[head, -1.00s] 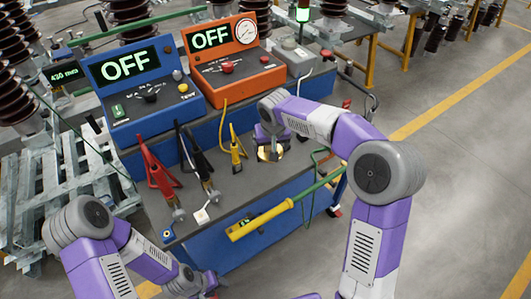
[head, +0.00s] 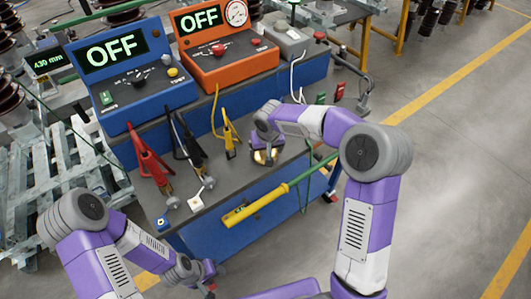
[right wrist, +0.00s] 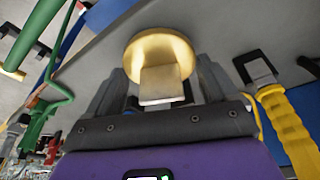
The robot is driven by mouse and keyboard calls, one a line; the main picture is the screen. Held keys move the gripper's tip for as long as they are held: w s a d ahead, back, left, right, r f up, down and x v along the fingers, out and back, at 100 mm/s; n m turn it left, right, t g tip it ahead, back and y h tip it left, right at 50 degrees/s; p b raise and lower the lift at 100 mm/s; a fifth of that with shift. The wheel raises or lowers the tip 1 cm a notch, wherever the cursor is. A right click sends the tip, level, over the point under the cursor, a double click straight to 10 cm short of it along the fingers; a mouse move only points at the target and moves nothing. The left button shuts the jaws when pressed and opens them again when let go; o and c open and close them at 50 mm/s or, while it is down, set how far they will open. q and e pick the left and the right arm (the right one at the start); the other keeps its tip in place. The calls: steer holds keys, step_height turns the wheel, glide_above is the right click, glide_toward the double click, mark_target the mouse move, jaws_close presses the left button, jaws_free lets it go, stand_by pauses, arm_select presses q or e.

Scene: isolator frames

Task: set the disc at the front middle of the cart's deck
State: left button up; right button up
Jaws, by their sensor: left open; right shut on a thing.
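The brass-coloured disc (head: 264,157) is over the right part of the cart's grey deck (head: 212,178), to the right of the yellow clamp. In the right wrist view the disc (right wrist: 160,48) shows its round face and a pale block between my fingers. My right gripper (head: 266,146) is shut on it; I cannot tell whether the disc touches the deck. My left gripper (head: 208,276) is open and empty, low in front of the cart's blue side, partly hidden by its own arm.
A blue box (head: 135,75) and an orange box (head: 222,50), both reading OFF, stand at the deck's back. Red (head: 150,158), black (head: 190,145) and yellow (head: 229,138) clamps lie on the deck. A yellow-handled green pole (head: 262,200) runs along the front edge.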

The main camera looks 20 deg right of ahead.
steer(key=shift+f, duration=0.3)
steer(key=shift+f, duration=0.15)
steer(key=o, duration=1.4)
steer(key=shift+c, duration=0.2)
steer(key=p+v, duration=0.3)
steer(key=v, duration=0.9)
